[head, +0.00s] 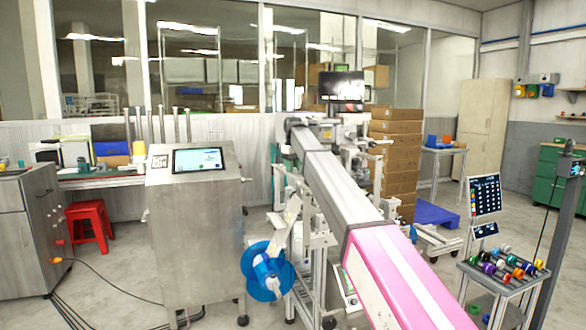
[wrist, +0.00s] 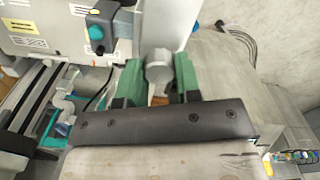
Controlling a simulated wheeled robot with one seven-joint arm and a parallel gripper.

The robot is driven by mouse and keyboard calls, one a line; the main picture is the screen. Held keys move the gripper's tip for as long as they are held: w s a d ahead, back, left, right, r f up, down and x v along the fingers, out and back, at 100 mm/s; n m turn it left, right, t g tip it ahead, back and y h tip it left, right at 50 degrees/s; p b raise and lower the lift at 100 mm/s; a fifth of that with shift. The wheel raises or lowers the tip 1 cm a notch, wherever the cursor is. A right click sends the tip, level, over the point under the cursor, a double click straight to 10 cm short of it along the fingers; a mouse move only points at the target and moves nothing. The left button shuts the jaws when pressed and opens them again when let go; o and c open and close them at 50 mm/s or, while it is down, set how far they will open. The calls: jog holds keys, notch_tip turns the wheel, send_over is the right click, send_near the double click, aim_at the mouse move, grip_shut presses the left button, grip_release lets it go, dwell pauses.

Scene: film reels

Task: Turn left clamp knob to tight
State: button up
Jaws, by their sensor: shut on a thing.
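A round grey clamp knob (wrist: 158,66) shows at the upper middle of the wrist view. My gripper (wrist: 158,70) has its two green fingers on either side of this knob and is shut on it. The knob stands at a pale upright plate (wrist: 165,22). No marking on the knob shows which way it is turned, and I cannot tell from the view whether it is the left one. In the head view neither my gripper nor the knob can be made out.
A grey box with a blue knob (wrist: 96,32) is at the wrist view's upper left. A steel cabinet (head: 200,230) stands left, a rack of coloured rolls (head: 500,266) right.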

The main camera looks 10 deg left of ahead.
jog(key=m, duration=0.4)
jog(key=shift+m, duration=0.3)
jog(key=m, duration=0.4)
jog(key=shift+m, duration=0.3)
jog(key=m, duration=0.4)
jog(key=shift+m, duration=1.9)
jog(key=o, duration=0.9)
jog(key=shift+d, duration=0.1)
jog(key=shift+r, duration=0.1)
notch_tip(320, 180, up, 11)
jog(key=shift+f, duration=0.15)
